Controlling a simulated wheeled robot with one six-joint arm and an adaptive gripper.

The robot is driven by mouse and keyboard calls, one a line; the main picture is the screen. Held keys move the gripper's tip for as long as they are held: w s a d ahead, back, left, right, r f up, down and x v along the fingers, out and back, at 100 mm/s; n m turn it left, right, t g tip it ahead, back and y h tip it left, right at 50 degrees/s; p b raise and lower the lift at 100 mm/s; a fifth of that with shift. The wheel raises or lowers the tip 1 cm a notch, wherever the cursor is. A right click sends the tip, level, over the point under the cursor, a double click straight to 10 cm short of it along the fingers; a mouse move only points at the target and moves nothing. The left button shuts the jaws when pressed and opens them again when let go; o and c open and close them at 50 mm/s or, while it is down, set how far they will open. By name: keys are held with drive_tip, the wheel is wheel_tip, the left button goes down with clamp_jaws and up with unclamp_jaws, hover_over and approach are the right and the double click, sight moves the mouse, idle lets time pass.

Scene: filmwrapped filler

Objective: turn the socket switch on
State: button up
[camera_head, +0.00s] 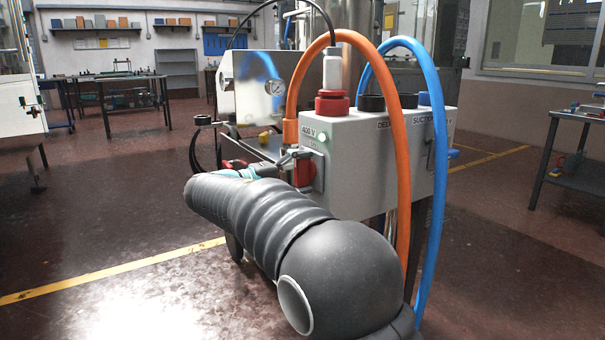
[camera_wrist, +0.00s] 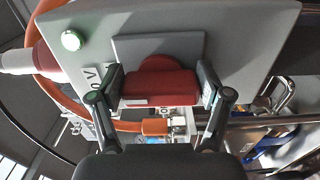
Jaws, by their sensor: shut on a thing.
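The socket switch is a red knob (camera_head: 303,169) on a grey plate, on the left end face of a grey box (camera_head: 350,160). The knob also shows in the wrist view (camera_wrist: 158,85), between the two fingers. My gripper (camera_head: 294,160) is at the knob in the head view; in the wrist view my gripper (camera_wrist: 162,92) has one finger on each side and is shut on the knob. A round green lamp (camera_head: 322,137) sits above the switch and looks lit; it shows in the wrist view too (camera_wrist: 71,40). A "400 V" label is beside it.
A red and white plug (camera_head: 332,88) stands on top of the box with a black cable. An orange hose (camera_head: 403,200) and a blue hose (camera_head: 436,200) arch over the box close to my arm. A steel cabinet with a gauge (camera_head: 274,87) is behind. The floor at left is clear.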

drive_tip(key=o, duration=1.1)
drive_tip(key=v, duration=1.2)
